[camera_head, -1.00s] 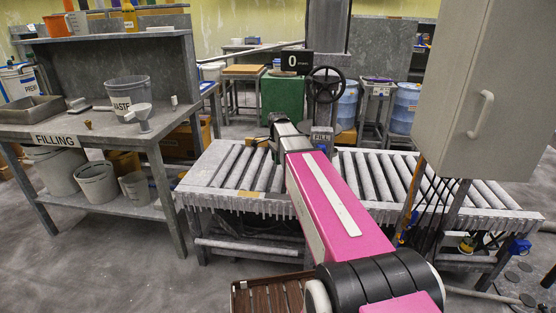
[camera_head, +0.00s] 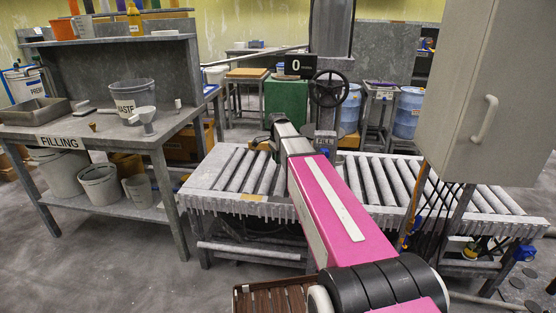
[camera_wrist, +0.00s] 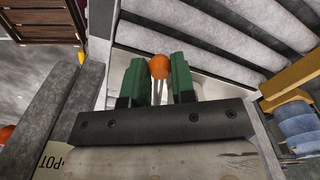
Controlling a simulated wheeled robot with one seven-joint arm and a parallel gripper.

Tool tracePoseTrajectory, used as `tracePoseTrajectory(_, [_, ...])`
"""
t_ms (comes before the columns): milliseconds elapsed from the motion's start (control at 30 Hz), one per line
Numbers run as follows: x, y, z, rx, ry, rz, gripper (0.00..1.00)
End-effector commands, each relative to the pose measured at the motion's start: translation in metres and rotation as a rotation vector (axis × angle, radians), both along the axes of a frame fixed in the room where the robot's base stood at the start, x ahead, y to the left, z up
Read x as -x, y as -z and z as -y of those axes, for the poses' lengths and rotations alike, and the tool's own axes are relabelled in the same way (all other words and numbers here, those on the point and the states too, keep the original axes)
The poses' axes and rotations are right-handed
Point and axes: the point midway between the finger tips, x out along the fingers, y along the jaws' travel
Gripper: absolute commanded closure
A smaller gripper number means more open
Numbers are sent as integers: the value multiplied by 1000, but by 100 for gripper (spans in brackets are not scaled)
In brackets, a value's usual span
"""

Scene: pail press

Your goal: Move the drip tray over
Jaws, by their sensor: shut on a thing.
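My gripper (camera_wrist: 156,85) shows in the wrist view with two green fingers. It is shut on a thin pale upright stem topped by an orange ball (camera_wrist: 159,67), which looks like the handle of the drip tray. A pale, shiny flat surface (camera_wrist: 130,36) lies under and around the stem, beside the grey rollers; it seems to be the drip tray, but its full outline is hidden by my gripper. In the head view my pink arm reaches over the roller conveyor (camera_head: 235,172), and its end, the handle and the tray are hidden or too small to tell.
The filling table (camera_head: 110,137) stands at left with a grey tray (camera_head: 38,114) and a waste pail (camera_head: 131,96). A handwheel (camera_head: 328,88) stands behind the conveyor. A grey cabinet (camera_head: 470,90) overhangs at right. A brown slatted crate (camera_head: 262,302) is at the front.

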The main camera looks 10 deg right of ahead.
Motion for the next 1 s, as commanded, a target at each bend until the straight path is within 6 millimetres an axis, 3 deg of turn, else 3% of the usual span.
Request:
tracePoseTrajectory(267, [-5,0,1,0,0,0,89])
tracePoseTrajectory(800, [-37,0,6,3,0,1,84])
tracePoseTrajectory(1000, [-39,0,7,3,-1,1,83])
